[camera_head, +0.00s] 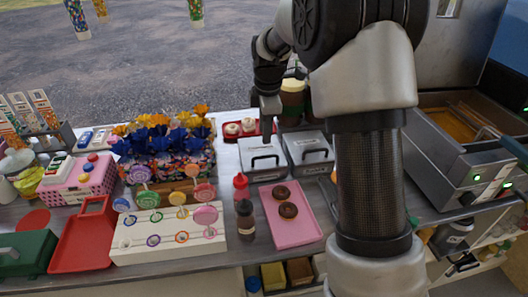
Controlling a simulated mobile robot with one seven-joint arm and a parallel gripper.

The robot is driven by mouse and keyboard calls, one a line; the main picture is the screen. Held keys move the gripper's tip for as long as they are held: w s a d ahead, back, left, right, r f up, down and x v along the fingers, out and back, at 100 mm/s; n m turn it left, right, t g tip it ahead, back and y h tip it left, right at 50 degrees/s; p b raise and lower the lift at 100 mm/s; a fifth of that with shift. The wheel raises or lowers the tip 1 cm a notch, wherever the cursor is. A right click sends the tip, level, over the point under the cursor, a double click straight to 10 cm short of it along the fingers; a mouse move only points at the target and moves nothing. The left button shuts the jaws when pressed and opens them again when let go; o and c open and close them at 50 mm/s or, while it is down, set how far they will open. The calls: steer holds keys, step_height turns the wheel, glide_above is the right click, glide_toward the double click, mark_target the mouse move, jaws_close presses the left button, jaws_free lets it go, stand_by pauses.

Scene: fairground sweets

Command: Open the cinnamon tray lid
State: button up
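Two grey metal trays with black-handled lids stand side by side in the middle of the counter, a left tray (248,146) and a right tray (298,141). Both lids look closed. I see no readable label, so I cannot tell which one is the cinnamon tray. My gripper (270,124) points down above the back of the left tray, apart from its handle (264,158). The fingers are small and dark and seen from the side, so their opening does not show. My arm hides the counter to the right of the trays.
A pink tray (302,231) with two chocolate doughnuts, a red bottle (241,186) and a brown bottle (245,220) stand in front. A lollipop stand (150,250) is at left. A metal fryer (450,170) is at right. A dark jar (292,103) stands behind the trays.

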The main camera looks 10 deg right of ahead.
glide_above(264, 166)
step_height(264, 166, down, 10)
steer(key=shift+f, duration=0.1)
jaws_close()
